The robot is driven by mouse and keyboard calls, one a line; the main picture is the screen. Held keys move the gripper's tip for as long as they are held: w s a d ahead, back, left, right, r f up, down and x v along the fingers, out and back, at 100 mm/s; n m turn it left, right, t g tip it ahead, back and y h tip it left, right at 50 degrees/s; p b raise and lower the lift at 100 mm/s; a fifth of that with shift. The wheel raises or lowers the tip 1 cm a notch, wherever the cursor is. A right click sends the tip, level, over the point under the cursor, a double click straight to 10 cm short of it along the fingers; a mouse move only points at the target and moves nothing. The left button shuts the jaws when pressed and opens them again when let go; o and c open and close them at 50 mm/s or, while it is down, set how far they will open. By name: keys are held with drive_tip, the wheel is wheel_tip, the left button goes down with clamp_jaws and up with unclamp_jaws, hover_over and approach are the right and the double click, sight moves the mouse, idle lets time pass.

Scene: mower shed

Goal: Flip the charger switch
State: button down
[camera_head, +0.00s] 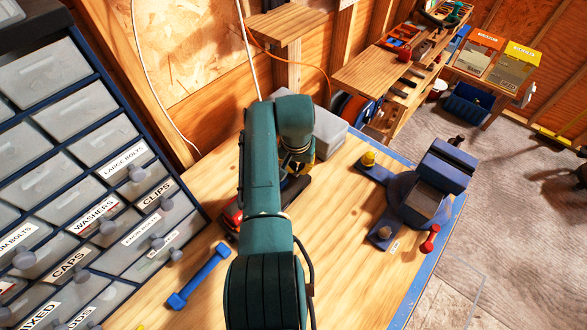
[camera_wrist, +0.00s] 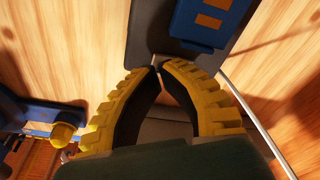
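My gripper (camera_wrist: 159,70) has two yellow ribbed fingers with dark inner pads. Its fingertips meet, or nearly meet, with nothing visible between them. In the wrist view a dark grey body (camera_wrist: 143,38) with a blue block (camera_wrist: 205,22) bearing two orange marks lies beyond the fingertips. It may be the charger; I cannot tell whether the tips touch it. In the head view a red and dark object (camera_head: 231,214) on the bench is mostly hidden behind my arm. I cannot make out the charger switch in either view.
Labelled drawers (camera_head: 75,150) stand at left. Bare bench lies between my arm and the vise.

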sight(297, 173)
drive_tip(key=shift+f+b, duration=0.6)
drive_tip(key=shift+f, duration=0.15)
wheel_tip(297, 173, up, 7)
drive_tip(key=p, duration=0.6)
drive_tip(key=shift+r, duration=0.1)
idle(0.3)
idle(0.3)
